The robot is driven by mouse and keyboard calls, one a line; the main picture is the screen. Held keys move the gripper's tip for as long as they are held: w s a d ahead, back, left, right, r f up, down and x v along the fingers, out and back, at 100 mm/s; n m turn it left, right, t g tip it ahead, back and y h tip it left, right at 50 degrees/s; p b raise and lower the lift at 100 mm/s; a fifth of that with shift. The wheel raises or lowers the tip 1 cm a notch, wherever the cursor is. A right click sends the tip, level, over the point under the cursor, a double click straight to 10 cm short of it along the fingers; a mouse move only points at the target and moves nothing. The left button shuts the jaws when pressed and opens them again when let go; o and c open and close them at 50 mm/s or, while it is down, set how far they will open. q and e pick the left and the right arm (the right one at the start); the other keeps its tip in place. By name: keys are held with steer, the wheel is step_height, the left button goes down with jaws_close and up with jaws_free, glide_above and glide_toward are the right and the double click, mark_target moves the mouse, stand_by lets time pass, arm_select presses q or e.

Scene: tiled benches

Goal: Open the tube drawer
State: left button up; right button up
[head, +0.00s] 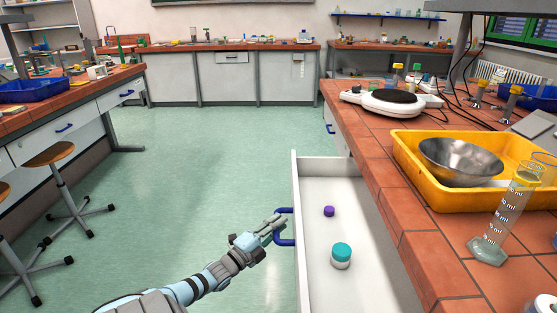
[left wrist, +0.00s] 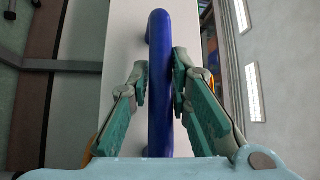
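The drawer (head: 325,270) is pulled out from under the right bench, with its inside showing. A jar with a teal lid (head: 341,256) and a small purple cap (head: 329,211) are in it. My left gripper (head: 280,221) is at the blue handle (head: 285,240) on the drawer's front. In the left wrist view, the handle (left wrist: 160,85) runs between the two fingers (left wrist: 160,85), which stand close on both sides of it. I cannot tell whether both pads press on it. My right gripper is not in view.
The tiled bench (head: 387,190) beside the drawer carries a yellow tray (head: 415,185) with a metal bowl (head: 458,160), a measuring cylinder (head: 510,215) and a white hotplate (head: 385,103). Stools (head: 50,155) stand at the left. The green floor (head: 215,160) left of the drawer is clear.

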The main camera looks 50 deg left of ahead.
arm_select(q)
steer(key=shift+o, duration=1.3)
steer(key=s+d+f, duration=0.1)
steer(key=s, duration=1)
steer(key=shift+s+d+f, duration=0.15)
steer(key=shift+s+f, duration=0.15)
steer(key=shift+s, duration=0.05)
